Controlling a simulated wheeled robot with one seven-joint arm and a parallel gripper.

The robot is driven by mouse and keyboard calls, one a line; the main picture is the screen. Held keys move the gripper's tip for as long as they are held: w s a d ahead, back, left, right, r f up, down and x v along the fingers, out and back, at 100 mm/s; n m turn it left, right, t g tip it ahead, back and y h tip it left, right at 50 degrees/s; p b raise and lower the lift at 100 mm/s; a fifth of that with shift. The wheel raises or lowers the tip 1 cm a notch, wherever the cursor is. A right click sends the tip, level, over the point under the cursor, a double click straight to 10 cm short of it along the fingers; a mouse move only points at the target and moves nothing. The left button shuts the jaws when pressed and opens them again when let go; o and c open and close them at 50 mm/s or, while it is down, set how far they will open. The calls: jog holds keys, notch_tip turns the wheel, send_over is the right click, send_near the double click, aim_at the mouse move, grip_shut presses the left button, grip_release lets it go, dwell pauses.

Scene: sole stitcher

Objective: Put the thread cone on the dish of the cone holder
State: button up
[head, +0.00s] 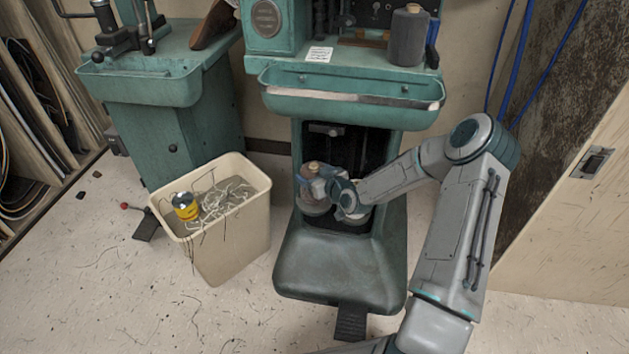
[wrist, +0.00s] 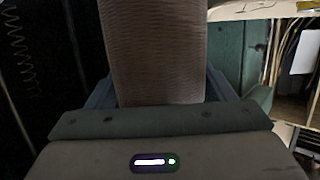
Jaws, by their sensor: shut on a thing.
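The thread cone (wrist: 155,45), wound with brownish-grey thread, stands between my fingers in the wrist view, its top and lower end cut off or hidden. In the head view its brown top (head: 313,167) shows above my gripper (head: 316,184), which is shut on it and covers much of its body. The cone looks about upright in the dark opening of the green machine's column. A pale round dish-like shape (head: 314,208) shows just under the cone. I cannot tell whether the cone touches it. A similar dark shape lies partly hidden to its right.
The green stitching machine (head: 345,275) has a tray (head: 350,100) above the opening and a pedal (head: 350,322) below. A dark cone (head: 408,35) stands on its upper part. A cream bin (head: 232,240) with thread scraps and a yellow can (head: 185,207) stands left.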

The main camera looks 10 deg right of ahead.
jog(key=shift+f, duration=0.75)
jog(key=o, duration=1.1)
jog(key=shift+o, duration=0.2)
